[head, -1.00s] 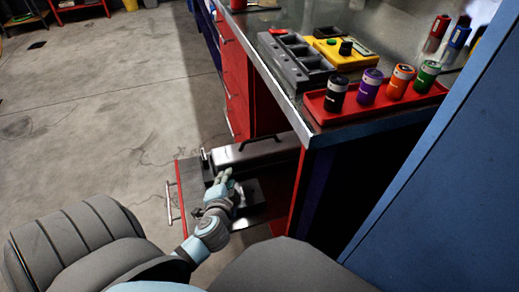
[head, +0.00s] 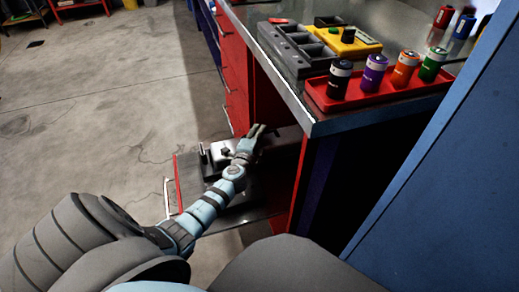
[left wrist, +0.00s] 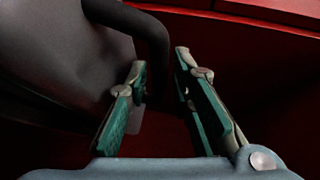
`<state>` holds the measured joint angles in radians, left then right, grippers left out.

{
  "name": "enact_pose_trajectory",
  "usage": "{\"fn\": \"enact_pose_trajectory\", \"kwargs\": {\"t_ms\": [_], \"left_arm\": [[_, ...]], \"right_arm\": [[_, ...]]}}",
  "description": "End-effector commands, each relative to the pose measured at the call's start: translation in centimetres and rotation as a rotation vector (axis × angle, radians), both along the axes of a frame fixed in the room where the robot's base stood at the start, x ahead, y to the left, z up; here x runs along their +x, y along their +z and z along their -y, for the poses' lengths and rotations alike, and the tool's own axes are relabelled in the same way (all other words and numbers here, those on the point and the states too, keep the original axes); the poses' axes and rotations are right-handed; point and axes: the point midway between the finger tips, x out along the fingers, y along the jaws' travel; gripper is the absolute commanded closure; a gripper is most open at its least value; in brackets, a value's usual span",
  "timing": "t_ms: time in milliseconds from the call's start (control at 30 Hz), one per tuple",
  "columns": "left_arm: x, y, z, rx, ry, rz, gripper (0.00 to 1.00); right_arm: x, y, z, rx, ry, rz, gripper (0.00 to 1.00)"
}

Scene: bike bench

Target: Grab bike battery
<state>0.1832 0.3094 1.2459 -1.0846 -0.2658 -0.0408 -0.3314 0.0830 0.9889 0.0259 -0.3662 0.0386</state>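The bike battery appears to be the long grey body (head: 284,140) with a black handle, lying in the open red drawer (head: 186,178) in the head view. My left gripper (head: 257,130) is low over it and hides part of it. In the left wrist view the grey body (left wrist: 55,50) fills the upper left, and its black handle (left wrist: 150,32) reaches down toward the open fingers (left wrist: 160,60). The handle's lower end lies close to the fingertips; I cannot tell whether they touch. My right gripper is not in view.
The metal bench top (head: 290,98) overhangs the drawer on the right. On it are a red tray (head: 385,100) with several coloured cells, a grey holder (head: 297,48) and a yellow device (head: 342,45). A blue panel (head: 440,190) stands at right.

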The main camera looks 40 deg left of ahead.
Motion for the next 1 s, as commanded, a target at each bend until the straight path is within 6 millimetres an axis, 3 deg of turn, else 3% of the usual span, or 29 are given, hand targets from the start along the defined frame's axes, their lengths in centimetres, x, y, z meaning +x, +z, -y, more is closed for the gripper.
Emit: {"fn": "enact_pose_trajectory", "kwargs": {"t_ms": [267,400,1000], "left_arm": [[0.65,-0.19,-0.29,0.0,0.001,-0.001,0.8],[0.63,-0.18,-0.29,0.0,0.001,0.0,1.0],[0.78,0.33,-0.28,0.003,0.0,0.006,1.0]], "right_arm": [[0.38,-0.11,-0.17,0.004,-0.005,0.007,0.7],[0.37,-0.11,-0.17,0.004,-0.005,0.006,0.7],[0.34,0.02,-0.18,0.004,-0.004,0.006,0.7]]}}
